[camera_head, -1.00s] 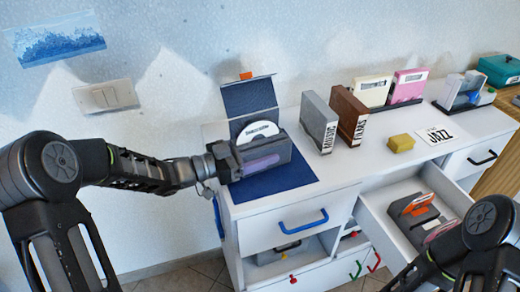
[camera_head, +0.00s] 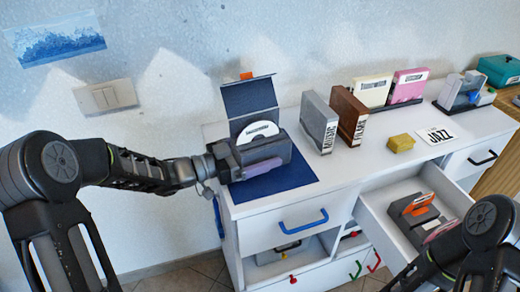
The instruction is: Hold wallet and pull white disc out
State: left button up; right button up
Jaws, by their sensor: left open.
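The wallet (camera_head: 270,153) is a dark grey sleeve on the blue mat, with its dark flap (camera_head: 249,97) standing up behind. The white disc (camera_head: 258,129) sits upright in it, its upper part showing with a black label. My left gripper (camera_head: 256,164) is at the left end of the wallet. It is open, with a lilac-looking finger along the wallet's front; its far finger is hidden. I cannot tell whether it touches. My right arm (camera_head: 470,238) shows at the lower right, but its gripper is out of view.
The blue mat (camera_head: 286,178) lies on the white cabinet top. Grey MUSIC (camera_head: 318,122) and brown FILMS (camera_head: 349,114) boxes stand to the right. A yellow block (camera_head: 401,143) and JAZZ card (camera_head: 436,134) lie beyond. An open drawer (camera_head: 380,217) juts out in front.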

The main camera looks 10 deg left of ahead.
aim_at(236, 157)
pick_arm(q)
jog(key=shift+a, duration=0.1)
jog(key=v, duration=1.2)
